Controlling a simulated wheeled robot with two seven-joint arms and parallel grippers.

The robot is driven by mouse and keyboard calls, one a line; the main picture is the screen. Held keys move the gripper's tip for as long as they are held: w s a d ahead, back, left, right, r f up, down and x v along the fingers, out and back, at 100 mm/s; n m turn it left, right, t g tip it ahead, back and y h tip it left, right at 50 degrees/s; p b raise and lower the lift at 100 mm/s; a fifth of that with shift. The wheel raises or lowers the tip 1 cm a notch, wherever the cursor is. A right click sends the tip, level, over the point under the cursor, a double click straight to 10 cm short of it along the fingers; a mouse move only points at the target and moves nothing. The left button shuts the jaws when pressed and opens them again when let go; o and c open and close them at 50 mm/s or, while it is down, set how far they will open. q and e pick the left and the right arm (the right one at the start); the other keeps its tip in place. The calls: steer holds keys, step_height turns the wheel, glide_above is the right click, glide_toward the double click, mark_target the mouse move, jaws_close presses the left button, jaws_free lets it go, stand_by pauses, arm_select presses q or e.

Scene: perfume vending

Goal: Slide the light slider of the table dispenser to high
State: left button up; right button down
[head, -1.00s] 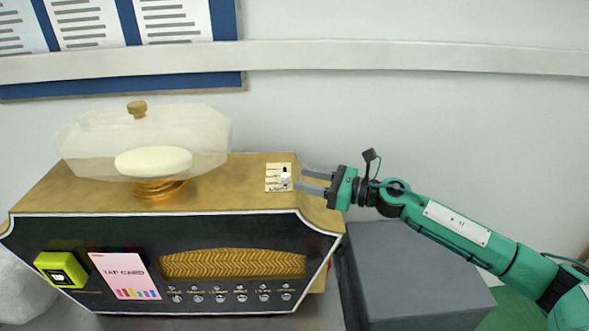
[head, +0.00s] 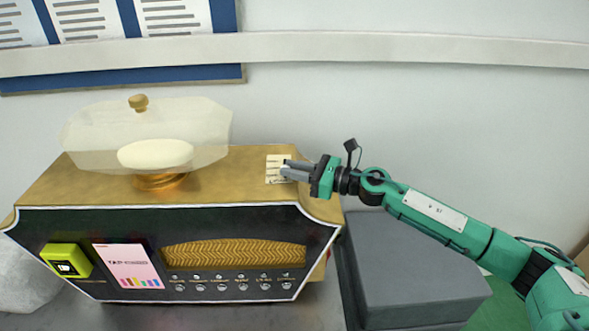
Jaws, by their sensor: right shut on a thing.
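The table dispenser (head: 235,187) is a gold-topped box with a dark front. Its light slider panel (head: 272,174) is a small cream plate with dark marks at the right of the gold top. My right gripper (head: 286,171) reaches in from the right, with its grey fingers closed together over the right part of the panel. It is shut on the white slider knob, which the fingers mostly hide, so its exact position along the slot cannot be read. My left gripper is not in view.
A clear faceted cover with a gold knob (head: 139,103) stands over a white oval piece (head: 155,154) left of the panel. A yellow-green card reader (head: 66,260) and a pink card (head: 128,267) are on the front. A grey box (head: 405,268) stands to the right.

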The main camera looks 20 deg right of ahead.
mark_target(293, 158)
steer(key=w+b, duration=0.1)
steer(key=w, duration=0.1)
steer(key=w+d+b, duration=0.1)
steer(key=w+b, duration=0.1)
steer(key=w, duration=0.1)
steer(key=shift+w+d+f, duration=0.1)
steer(key=shift+d+f, duration=0.1)
steer(key=shift+w+d+b, duration=0.15)
steer(key=shift+w+b, duration=0.2)
steer(key=shift+b, duration=0.1)
steer(key=shift+d+r, duration=0.1)
steer(key=shift+r, duration=0.25)
steer(key=c, duration=1.6)
jaws_free()
steer(key=shift+w, duration=0.1)
steer(key=o, duration=0.3)
steer(key=shift+w, duration=0.15)
steer(key=shift+o, duration=0.2)
